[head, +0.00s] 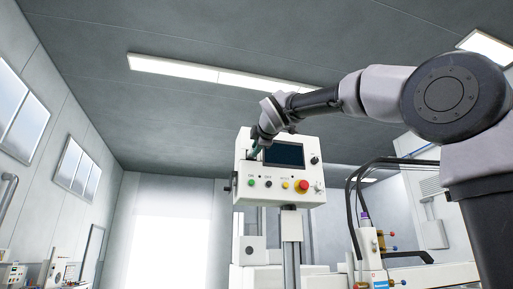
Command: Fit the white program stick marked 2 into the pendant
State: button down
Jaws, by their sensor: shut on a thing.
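The pendant (275,192) is a white box with a dark screen, a row of small coloured buttons and a red knob, standing upright on a post. My gripper (254,154) is at the upper left of its front face, beside the screen, and covers part of it. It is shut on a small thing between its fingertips. That thing is too small and hidden to identify, and no 2 can be read. I cannot tell whether it touches the pendant or has entered a slot.
The pendant's post (292,225) rises from white machinery below. Right of it stand black hoses (352,190) and a white fixture (369,242) with small coloured knobs. More white equipment (56,270) is at the lower left. The air left of the pendant is clear.

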jog(key=shift+w, duration=0.2)
jog(key=c, duration=0.6)
grip_release()
jog(key=s, duration=0.3)
jog(key=s+d, duration=0.1)
jog(key=s, duration=0.3)
jog(key=s+d, duration=0.1)
jog(key=s, duration=0.2)
jog(key=shift+s, duration=0.25)
jog(key=d+f+m+g+h, duration=0.1)
jog(key=d+f+m, duration=0.25)
jog(key=f, duration=0.35)
jog(key=d+f+m+g+h, duration=0.1)
jog(key=d+f+m+g, duration=0.2)
jog(key=f, duration=0.4)
jog(key=s+d+f+m+g, duration=0.2)
jog(key=f+m, duration=0.4)
jog(key=f, duration=0.5)
jog(key=s+d+f+m+g, duration=0.2)
jog(key=s+d+f+m, duration=0.3)
jog(key=f, duration=0.6)
jog(key=s+d+f+m+g, duration=0.2)
jog(key=s+d+f+m, duration=0.2)
jog(key=f+m, duration=0.3)
jog(key=shift+s+d+f+g+y, duration=0.1)
jog(key=shift+s+f+g+y, duration=0.1)
jog(key=shift+f, duration=1)
jog(key=shift+s+f+g+y, duration=0.1)
jog(key=shift+s+f+y, duration=0.1)
jog(key=shift+f, duration=1)
